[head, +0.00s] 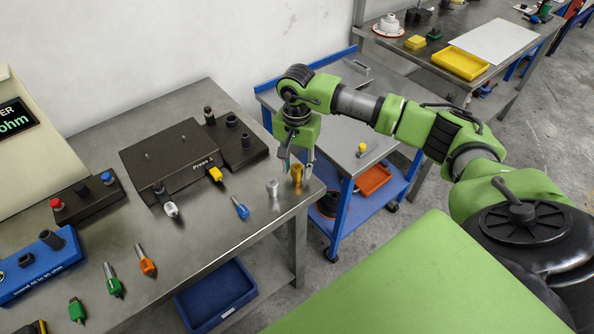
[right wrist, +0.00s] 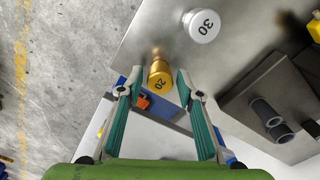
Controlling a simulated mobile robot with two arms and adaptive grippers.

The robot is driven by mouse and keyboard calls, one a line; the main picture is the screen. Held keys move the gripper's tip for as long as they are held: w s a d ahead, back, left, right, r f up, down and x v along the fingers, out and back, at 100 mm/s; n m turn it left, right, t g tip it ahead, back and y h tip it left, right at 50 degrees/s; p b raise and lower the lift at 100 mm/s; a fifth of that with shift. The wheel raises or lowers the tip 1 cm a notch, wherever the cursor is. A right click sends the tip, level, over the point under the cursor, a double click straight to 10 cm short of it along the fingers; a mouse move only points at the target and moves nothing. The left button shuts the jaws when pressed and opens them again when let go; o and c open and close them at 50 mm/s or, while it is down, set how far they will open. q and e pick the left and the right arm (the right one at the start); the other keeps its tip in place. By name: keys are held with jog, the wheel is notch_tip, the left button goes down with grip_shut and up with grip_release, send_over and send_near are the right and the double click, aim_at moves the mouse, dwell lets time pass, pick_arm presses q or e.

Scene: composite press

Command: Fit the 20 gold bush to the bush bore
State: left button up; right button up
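The gold bush (head: 296,174), marked 20 in the right wrist view (right wrist: 160,82), stands upright at the right corner of the metal bench. My right gripper (head: 297,161) points down at it. Its fingers (right wrist: 160,76) are open, one on each side of the bush's top, with gaps visible on both sides. I cannot tell how far above the bench the fingertips are. A silver bush (head: 272,188), marked 30 in the right wrist view (right wrist: 201,25), stands beside the gold one. I cannot pick out the bush bore. My left gripper is not in view.
A black block marked Press 1 (head: 170,154) and a black base with dark posts (head: 240,156) stand farther back on the bench (head: 190,250). Blue, yellow and white plugs lie in front. A blue-framed cart (head: 345,140) is beyond the bench's right edge.

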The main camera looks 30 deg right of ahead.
grip_shut()
jog(key=shift+r, duration=0.15)
jog(key=shift+r+p, duration=1.25)
jog(key=shift+r, duration=1.1)
